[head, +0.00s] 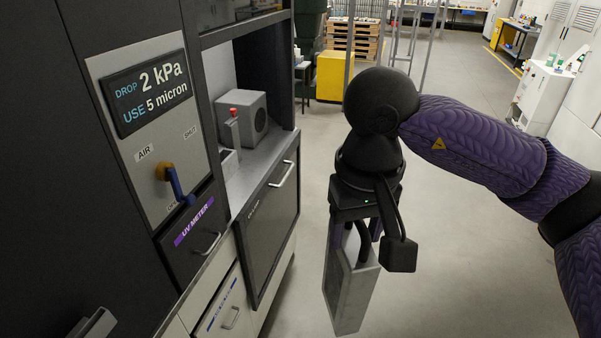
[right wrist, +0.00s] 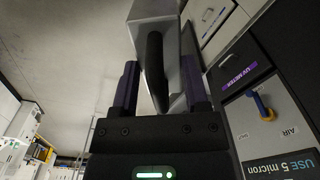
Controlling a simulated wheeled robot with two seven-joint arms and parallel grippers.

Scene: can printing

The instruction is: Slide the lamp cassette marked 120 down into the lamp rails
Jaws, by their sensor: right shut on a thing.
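A grey metal box-shaped cassette (head: 349,292) hangs below my right gripper (head: 362,232) in the head view, over open floor to the right of the cabinets. My right gripper is shut on its dark handle. The cassette also shows in the right wrist view (right wrist: 153,12), with the dark handle (right wrist: 155,65) between the two fingers. No number is readable on it, so I cannot tell whether it is marked 120. I cannot make out the lamp rails in either view. My left gripper is not in view.
A dark cabinet wall on the left carries a sign (head: 149,92) reading "DROP 2 kPa, USE 5 micron", a blue-handled air valve (head: 177,184) and a UV METER drawer (head: 196,238). A tilted dark door (head: 270,225) stands beside the cassette. A grey boxy device (head: 243,117) sits in the alcove.

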